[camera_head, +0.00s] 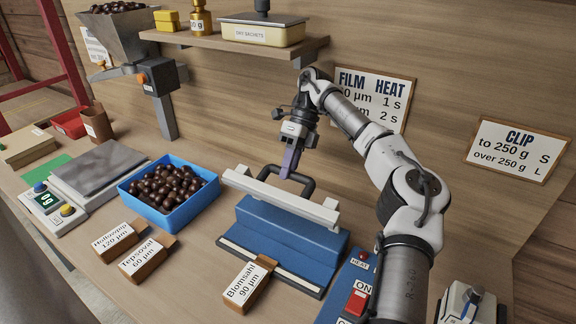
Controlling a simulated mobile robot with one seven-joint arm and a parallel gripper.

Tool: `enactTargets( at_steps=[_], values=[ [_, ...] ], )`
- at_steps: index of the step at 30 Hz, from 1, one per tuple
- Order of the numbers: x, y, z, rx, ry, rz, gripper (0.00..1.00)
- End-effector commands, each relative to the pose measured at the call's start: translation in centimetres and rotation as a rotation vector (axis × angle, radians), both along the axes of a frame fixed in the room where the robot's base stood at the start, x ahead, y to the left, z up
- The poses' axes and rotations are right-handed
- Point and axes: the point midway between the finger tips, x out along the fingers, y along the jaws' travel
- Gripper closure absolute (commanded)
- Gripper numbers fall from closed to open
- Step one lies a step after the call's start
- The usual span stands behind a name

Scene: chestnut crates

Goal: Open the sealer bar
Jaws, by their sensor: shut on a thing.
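The sealer (278,245) is a blue block with a pale front strip, standing mid-bench. Its pale sealer bar (282,199) is above the blue body, with a gap visible beneath its ends. A dark loop handle (309,186) rises from the bar. My gripper (290,168) reaches down from above, and its purplish fingers are shut on the handle. The exact contact at the fingertips is too small to make out. My arm comes in from the right.
A blue tray of chestnuts (128,193) and a scale (102,187) are left of the sealer. Labelled wooden blocks (248,285) stand in front. A control box with a red switch (356,302) is at right. A shelf (230,44) and wall signs are behind.

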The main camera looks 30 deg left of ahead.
Motion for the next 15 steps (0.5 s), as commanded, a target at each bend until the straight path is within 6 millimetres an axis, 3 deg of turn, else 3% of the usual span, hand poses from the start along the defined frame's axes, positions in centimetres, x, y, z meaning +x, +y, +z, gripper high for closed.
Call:
enactTargets(
  at_steps=[1,5,6,9,11,15],
  values=[
    [0.32,-0.28,-1.36,-0.015,-0.004,-0.009,1.0],
    [0.32,-0.28,-1.36,-0.015,-0.004,-0.009,1.0],
    [0.32,-0.27,-1.36,-0.015,-0.004,-0.009,0.79],
    [0.28,-0.26,-1.26,-0.015,-0.004,-0.008,0.66],
    [0.26,-0.25,-1.18,-0.015,-0.004,-0.008,0.59],
    [0.21,-0.2,-0.98,-0.014,-0.004,-0.006,0.59]
  ],
)
